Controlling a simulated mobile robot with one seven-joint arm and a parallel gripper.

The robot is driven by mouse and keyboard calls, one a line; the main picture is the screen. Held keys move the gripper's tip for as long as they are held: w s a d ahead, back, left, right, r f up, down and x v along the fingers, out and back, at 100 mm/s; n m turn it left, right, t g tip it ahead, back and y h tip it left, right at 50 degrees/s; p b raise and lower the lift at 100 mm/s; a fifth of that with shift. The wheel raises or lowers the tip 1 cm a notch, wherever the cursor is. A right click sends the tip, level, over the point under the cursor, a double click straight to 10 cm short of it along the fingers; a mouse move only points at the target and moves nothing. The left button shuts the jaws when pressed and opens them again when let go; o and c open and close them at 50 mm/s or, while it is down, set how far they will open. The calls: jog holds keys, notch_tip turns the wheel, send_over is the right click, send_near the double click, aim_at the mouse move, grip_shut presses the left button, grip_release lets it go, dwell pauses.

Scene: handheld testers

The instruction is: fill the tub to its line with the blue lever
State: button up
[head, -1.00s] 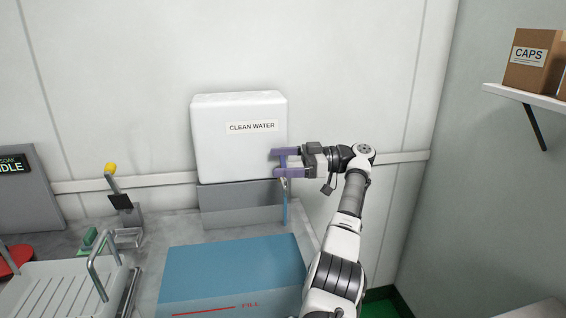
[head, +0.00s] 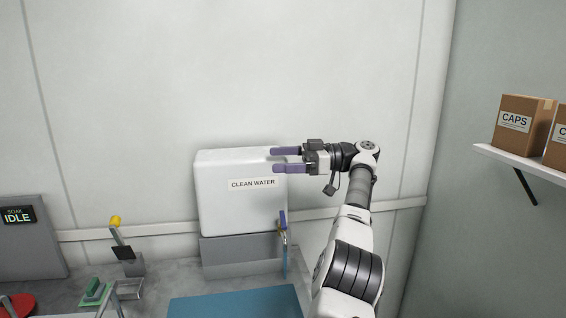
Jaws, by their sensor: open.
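The white tank labelled CLEAN WATER (head: 240,205) stands against the back wall. The blue lever (head: 283,219) sits upright at a tap by the tank's right edge. A thin blue vertical strip (head: 285,262) hangs below the tap; I cannot tell if it is running water. The blue tub (head: 235,304) is below, cut off by the bottom edge, and its fill line is out of view. My gripper (head: 274,160) is open and empty, its purple fingers pointing left. It is above the lever and apart from it, in front of the tank's upper right corner.
A yellow-tipped lever (head: 116,222) stands on the counter at left. A panel reading SOAK IDLE (head: 19,215) is at far left, with a red round thing (head: 18,304) below. A shelf (head: 530,165) with a CAPS box (head: 520,128) is at right. The wall above the tank is clear.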

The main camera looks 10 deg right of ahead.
jog(key=shift+r+p, duration=1.25)
jog(key=shift+r, duration=0.5)
dwell(6.2)
